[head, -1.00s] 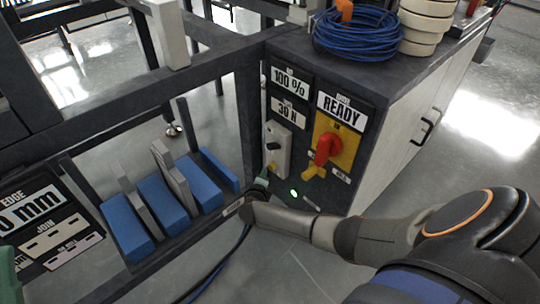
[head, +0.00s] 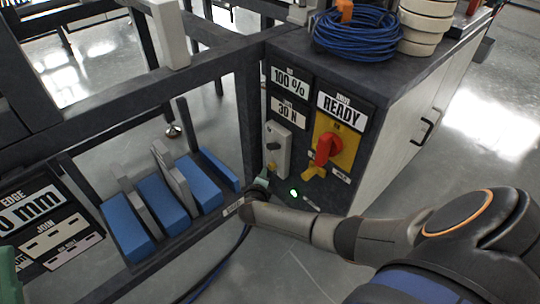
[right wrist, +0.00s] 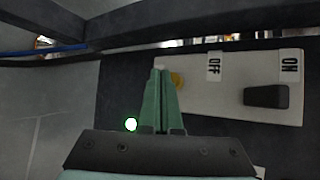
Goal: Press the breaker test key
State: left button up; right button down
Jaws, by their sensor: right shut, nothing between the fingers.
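The breaker (head: 279,148) is a pale plate on the dark front of the cabinet, with a black toggle. Its small yellow test key (head: 271,166) is near the plate's lower end. In the right wrist view the plate (right wrist: 225,88) carries OFF and ON labels, and the yellow key (right wrist: 177,79) is partly hidden by my fingertips. My right gripper (right wrist: 160,74) is shut and empty, its green fingers right beside the key in that view; I cannot tell whether they touch it. In the head view my right gripper (head: 262,181) is small and low at the breaker.
A red and yellow rotary switch (head: 326,150) sits right of the breaker under a READY sign (head: 341,107). A green lamp (head: 294,193) glows below. Dark frame bars and a rack of blue blocks (head: 163,205) stand to the left. Blue cable (head: 356,35) lies on the cabinet.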

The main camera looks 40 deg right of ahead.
dwell(0.5)
jog(key=shift+d, duration=0.4)
jog(key=shift+w+d+p, duration=0.1)
jog(key=shift+d+p, duration=0.25)
jog(key=shift+d, duration=0.25)
dwell(0.5)
jog(key=shift+a, duration=0.15)
jog(key=shift+a+p, duration=0.3)
jog(key=shift+a, duration=0.55)
